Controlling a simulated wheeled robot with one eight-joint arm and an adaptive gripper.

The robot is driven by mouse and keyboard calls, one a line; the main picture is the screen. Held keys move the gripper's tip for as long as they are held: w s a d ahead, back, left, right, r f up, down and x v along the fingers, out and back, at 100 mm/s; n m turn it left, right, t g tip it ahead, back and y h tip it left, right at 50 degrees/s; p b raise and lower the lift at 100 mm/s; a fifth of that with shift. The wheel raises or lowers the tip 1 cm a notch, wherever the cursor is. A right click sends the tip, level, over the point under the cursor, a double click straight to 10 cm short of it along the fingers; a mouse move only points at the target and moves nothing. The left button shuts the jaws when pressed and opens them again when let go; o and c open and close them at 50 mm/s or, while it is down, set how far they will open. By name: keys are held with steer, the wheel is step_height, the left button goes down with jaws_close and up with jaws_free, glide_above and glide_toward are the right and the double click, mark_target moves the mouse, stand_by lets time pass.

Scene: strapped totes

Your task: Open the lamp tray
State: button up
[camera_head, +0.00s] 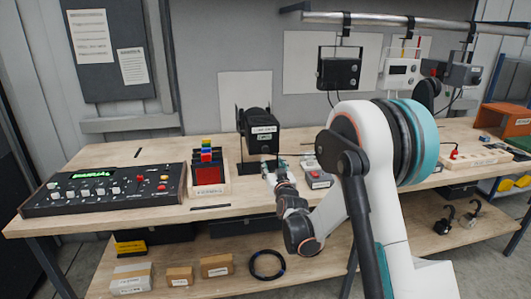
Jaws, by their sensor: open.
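I cannot tell for certain which thing is the lamp tray, because the labels are too small to read. A black labelled box (259,131) sits on a stand on the bench, near its middle. Black drawer-like boxes hang under the bench top, one left of centre (168,235) and one partly behind my arm (240,226). My gripper (268,169) is above the bench near its front edge, just in front of and below the black labelled box. It is small in this view; its fingertips are hard to make out, and I see nothing held in it.
A control panel (105,190) covers the bench's left end. A wooden holder with coloured blocks (208,175) stands left of my gripper; a grey box with a red button (318,179) is to its right. Small cartons (180,276) and a black ring (267,265) lie on the lower shelf.

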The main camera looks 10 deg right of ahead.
mark_target(266, 150)
steer(key=w+b, duration=0.2)
steer(key=w, duration=1)
steer(key=shift+w+b, duration=0.15)
steer(key=shift+b, duration=0.25)
